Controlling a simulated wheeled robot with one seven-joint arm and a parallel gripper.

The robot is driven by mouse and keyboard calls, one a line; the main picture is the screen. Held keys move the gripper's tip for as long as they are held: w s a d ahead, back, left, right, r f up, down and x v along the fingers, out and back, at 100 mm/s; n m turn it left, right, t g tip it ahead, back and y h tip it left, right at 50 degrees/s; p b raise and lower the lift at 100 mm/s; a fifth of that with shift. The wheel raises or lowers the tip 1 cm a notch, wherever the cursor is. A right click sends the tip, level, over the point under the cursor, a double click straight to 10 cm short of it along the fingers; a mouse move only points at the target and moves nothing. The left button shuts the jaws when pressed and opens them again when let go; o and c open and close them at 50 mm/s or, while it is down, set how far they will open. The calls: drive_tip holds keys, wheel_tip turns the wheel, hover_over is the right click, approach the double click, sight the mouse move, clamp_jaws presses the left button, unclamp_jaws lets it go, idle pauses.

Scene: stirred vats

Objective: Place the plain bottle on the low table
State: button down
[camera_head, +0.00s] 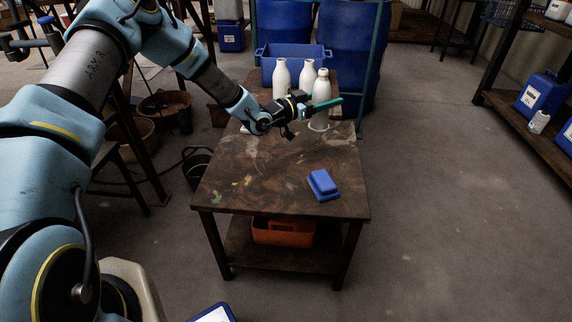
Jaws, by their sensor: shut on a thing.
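Three white bottles are near the far end of a stained brown low table (270,190). My gripper (322,105) reaches in from the left and is shut on the right, nearest bottle (321,90), around its middle. This bottle is upright; I cannot tell whether its base touches the tabletop. The left bottle (281,80) and the middle bottle (307,78) stand upright behind my gripper, apart from it. My gripper hides part of the held bottle. Markings are too small to tell which bottle is plain.
A blue block-like object (322,185) lies on the table's near right part. A blue crate (292,56) stands at the far end, before blue drums (345,50). An orange container (284,231) sits on the lower shelf. The table's near left is clear. A shelf rack stands right.

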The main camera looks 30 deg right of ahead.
wheel_tip(320, 180, down, 10)
drive_tip(key=s+d+g, duration=0.1)
drive_tip(key=s, duration=0.1)
drive_tip(key=shift+d+m, duration=0.3)
drive_tip(key=shift+f, duration=0.1)
drive_tip(key=shift+f+b, duration=0.15)
drive_tip(key=shift+b, duration=0.25)
drive_tip(key=shift+c, duration=0.4)
unclamp_jaws()
drive_tip(key=shift+r, duration=0.2)
drive_tip(key=w+a, duration=0.1)
drive_tip(key=a, duration=1.1)
drive_tip(key=shift+w, duration=0.3)
